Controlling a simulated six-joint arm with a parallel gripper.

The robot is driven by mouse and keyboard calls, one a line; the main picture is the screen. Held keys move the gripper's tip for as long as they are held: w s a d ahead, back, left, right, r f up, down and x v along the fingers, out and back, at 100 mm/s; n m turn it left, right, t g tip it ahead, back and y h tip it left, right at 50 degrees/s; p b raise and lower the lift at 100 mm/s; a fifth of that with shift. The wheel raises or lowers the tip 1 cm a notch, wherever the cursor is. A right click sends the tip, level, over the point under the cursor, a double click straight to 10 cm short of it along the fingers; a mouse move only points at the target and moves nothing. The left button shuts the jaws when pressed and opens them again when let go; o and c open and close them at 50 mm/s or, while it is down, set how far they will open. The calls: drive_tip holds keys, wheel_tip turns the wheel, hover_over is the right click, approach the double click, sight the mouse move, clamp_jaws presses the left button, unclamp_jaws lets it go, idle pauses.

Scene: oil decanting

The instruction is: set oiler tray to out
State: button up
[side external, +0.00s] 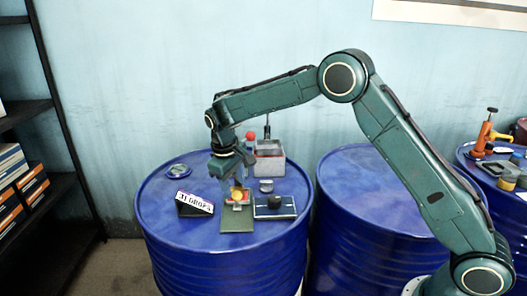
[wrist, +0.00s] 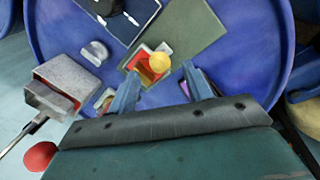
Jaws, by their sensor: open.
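A flat green plate (side external: 240,218) lies on the blue drum top; it also shows in the wrist view (wrist: 190,35). At one end of it is a small red tray-like part with a pale rim (wrist: 143,75), also in the side view (side external: 245,194). A round yellow knob (side external: 237,196) sits at this part; it also shows in the wrist view (wrist: 159,62). My gripper (side external: 232,186) points down just above the knob. In the wrist view my gripper (wrist: 160,72) is open, its fingers on either side of the knob, with gaps showing.
A grey metal box (side external: 269,162) stands behind, with a red ball (side external: 250,136) beside it. A dark plate with a black knob (side external: 274,205) lies right of the green plate; a sign reading "31 DROPS" (side external: 195,202) stands left. A small metal piece (side external: 266,186) is close by.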

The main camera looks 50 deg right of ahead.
sight(236, 192)
drive_tip(key=shift+w+d+f, duration=0.1)
drive_tip(key=shift+d+f, duration=0.1)
drive_tip(key=shift+f, duration=0.7)
drive_tip(key=shift+d+f, duration=0.15)
drive_tip(key=shift+f, duration=0.75)
